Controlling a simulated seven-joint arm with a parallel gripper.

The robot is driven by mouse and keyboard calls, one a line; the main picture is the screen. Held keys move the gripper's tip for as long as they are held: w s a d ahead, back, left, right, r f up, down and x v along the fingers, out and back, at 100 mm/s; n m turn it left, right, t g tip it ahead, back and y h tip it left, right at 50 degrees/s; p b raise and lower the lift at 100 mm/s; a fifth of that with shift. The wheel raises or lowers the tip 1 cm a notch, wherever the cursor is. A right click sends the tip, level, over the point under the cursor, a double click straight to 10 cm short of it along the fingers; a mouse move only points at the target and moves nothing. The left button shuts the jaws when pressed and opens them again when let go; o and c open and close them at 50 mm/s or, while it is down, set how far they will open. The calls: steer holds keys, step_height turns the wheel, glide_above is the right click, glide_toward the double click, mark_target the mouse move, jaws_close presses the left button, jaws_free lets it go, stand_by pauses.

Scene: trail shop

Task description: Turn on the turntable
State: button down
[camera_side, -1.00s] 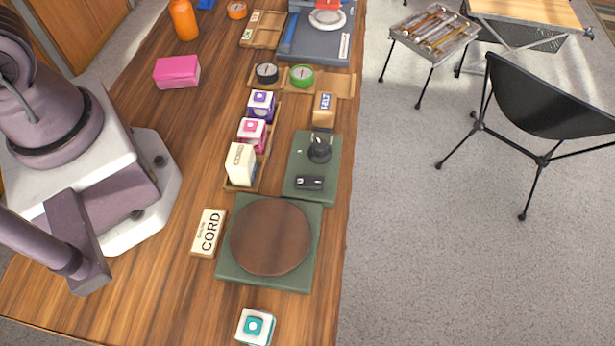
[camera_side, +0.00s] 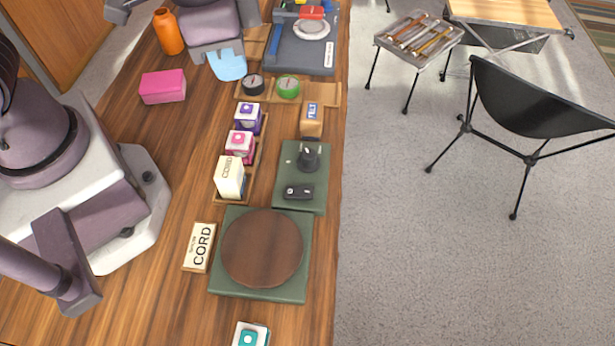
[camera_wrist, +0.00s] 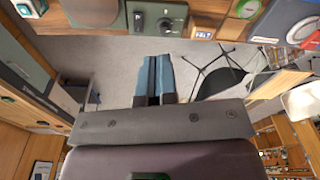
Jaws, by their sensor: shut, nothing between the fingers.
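The turntable is a dark wooden disc (camera_side: 262,248) on a green square base (camera_side: 222,284). A green panel (camera_side: 287,172) adjoins it on the far side, with a black knob (camera_side: 308,154) and a small black rocker switch (camera_side: 298,192). In the wrist view the panel (camera_wrist: 150,8) is at the top edge, with the knob (camera_wrist: 165,24) and switch (camera_wrist: 138,22) in view. My gripper (camera_side: 227,68) is shut and empty, above the table near the two round tins, away from the panel. Its blue fingers (camera_wrist: 153,62) show together in the wrist view.
Small boxes stand in a wooden tray (camera_side: 256,172) left of the panel. A FELT box (camera_side: 311,119) stands behind the knob. Black (camera_side: 252,84) and green (camera_side: 288,87) round tins lie farther back. A CORD box (camera_side: 199,248) lies left of the turntable.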

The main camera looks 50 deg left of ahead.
mark_target(311, 191)
steer(key=w+d+f+m+h, duration=0.1)
steer(key=w+d+f+m, duration=0.1)
steer(key=d+f, duration=0.4)
steer(key=shift+w+d+m, duration=0.4)
steer(key=shift+d+m, duration=0.2)
steer(key=shift+d, duration=0.3)
steer(key=f, duration=0.4)
steer(key=w+d+f, duration=0.1)
steer(key=f, duration=0.8)
steer(key=shift+w+d+f, duration=0.25)
steer(key=shift+f, duration=0.15)
steer(key=shift+d+f, duration=0.1)
